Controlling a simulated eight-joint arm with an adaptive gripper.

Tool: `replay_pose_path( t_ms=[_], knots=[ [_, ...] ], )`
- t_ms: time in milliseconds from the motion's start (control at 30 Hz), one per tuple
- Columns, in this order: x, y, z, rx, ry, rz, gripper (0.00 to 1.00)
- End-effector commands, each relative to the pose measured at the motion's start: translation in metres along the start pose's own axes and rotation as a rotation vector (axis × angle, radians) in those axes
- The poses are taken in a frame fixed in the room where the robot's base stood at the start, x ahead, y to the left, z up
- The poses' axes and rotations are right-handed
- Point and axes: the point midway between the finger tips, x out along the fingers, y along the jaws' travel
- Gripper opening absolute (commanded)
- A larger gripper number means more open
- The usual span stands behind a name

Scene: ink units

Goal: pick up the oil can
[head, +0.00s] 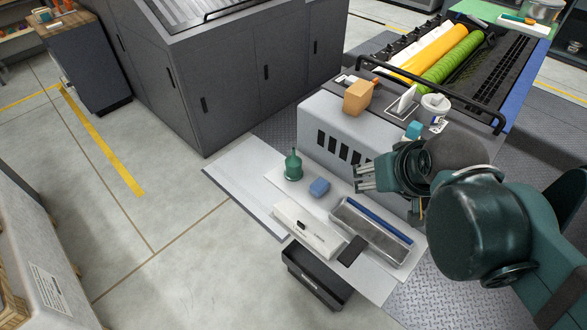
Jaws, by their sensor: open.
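The oil can (293,168), dark green with a wide round base and a narrow spout on top, stands upright on the pale shelf in front of the grey machine housing. My gripper (359,178) is to the right of the can, with clear space between them. Its fingers point left, towards the can's side, and are open with nothing between them.
A white box (305,231) and a grey tray (366,237) with a blue edge lie in front. A dark slab (351,251) is beside them, above an open dark bin (318,277). The housing (335,130) rises behind, carrying an orange object (357,98) and a white tub (434,107).

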Motion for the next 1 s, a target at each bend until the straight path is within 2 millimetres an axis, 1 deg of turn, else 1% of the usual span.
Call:
replay_pose_path(
  t_ms=[167, 467, 767, 1000],
  knots=[
    [0.005, -0.005, -0.016, -0.081, -0.028, -0.01, 0.54],
    [0.02, -0.017, -0.044, -0.261, -0.086, -0.036, 0.54],
    [0.041, -0.031, -0.071, -0.442, -0.142, -0.07, 0.54],
    [0.061, -0.044, -0.091, -0.587, -0.183, -0.103, 0.54]
  ],
)
